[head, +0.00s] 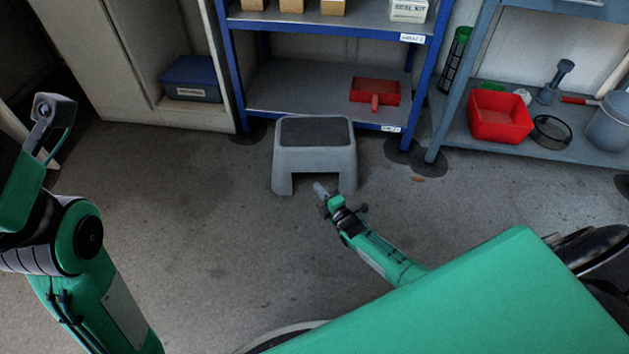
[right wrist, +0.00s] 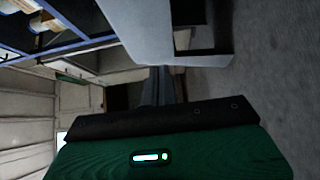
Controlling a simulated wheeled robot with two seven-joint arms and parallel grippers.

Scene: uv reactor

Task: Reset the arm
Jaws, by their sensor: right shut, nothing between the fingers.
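My right arm reaches forward and down in the head view. Its gripper (head: 321,189) is low, just in front of the grey step stool (head: 314,162), near the opening under its front side. In the right wrist view the fingers (right wrist: 158,85) are together with nothing between them, and the pale stool (right wrist: 175,30) fills the top middle. Whether the fingers touch the stool I cannot tell. My left arm is at the left edge of the head view, bent upward; its gripper does not show.
Behind the stool stands a blue-framed shelf (head: 410,108) with a red dustpan (head: 375,91). A cabinet at left holds a blue box (head: 192,79). At right, a shelf holds a red bin (head: 499,116) and a grey bucket (head: 608,122). The floor (head: 190,215) left of the stool is clear.

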